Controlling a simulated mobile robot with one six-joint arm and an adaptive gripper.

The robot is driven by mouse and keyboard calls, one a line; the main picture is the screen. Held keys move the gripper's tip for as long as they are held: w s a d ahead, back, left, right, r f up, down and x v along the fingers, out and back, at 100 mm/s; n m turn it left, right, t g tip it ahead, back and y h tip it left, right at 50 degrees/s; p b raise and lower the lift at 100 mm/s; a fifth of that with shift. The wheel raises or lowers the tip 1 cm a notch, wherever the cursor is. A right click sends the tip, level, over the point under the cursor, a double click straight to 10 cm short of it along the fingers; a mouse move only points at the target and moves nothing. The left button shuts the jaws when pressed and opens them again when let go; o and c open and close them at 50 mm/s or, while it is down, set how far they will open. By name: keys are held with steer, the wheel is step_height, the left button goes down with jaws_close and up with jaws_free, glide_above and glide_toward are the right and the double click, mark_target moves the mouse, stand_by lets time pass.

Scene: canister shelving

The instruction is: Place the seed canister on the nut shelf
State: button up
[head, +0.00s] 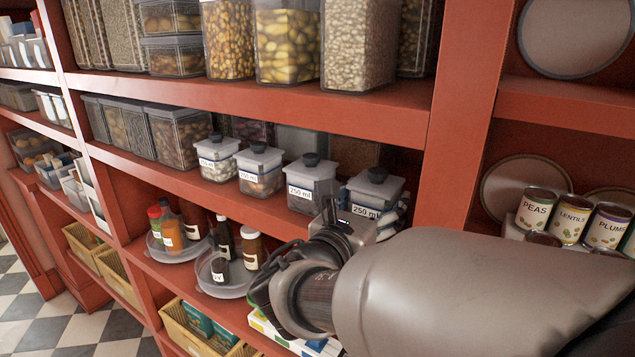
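Several small clear canisters with grey lids, dark knobs and "250 ml" labels stand in a row on the red middle shelf (190,184). From left they are the first canister (217,158), the second (259,170), the third (311,184) and the rightmost (374,194). None is labelled by content, so I cannot tell which is the seed canister. My gripper (368,222) is at the rightmost canister, covering its lower front and right side. Its fingers are largely hidden by my wrist, and I cannot tell whether they grip it. No shelf is visibly marked as the nut shelf.
Large filled containers (287,45) line the shelf above. Bottles stand on round trays (222,274) below, with yellow baskets (185,337) lower down. A red upright (462,120) separates the right bay, where labelled cans (570,219) and round plates stand.

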steer(key=shift+o, duration=0.6)
steer(key=shift+r, duration=0.25)
steer(key=b+v, duration=0.1)
steer(key=v, duration=1.1)
steer(key=shift+d, duration=0.1)
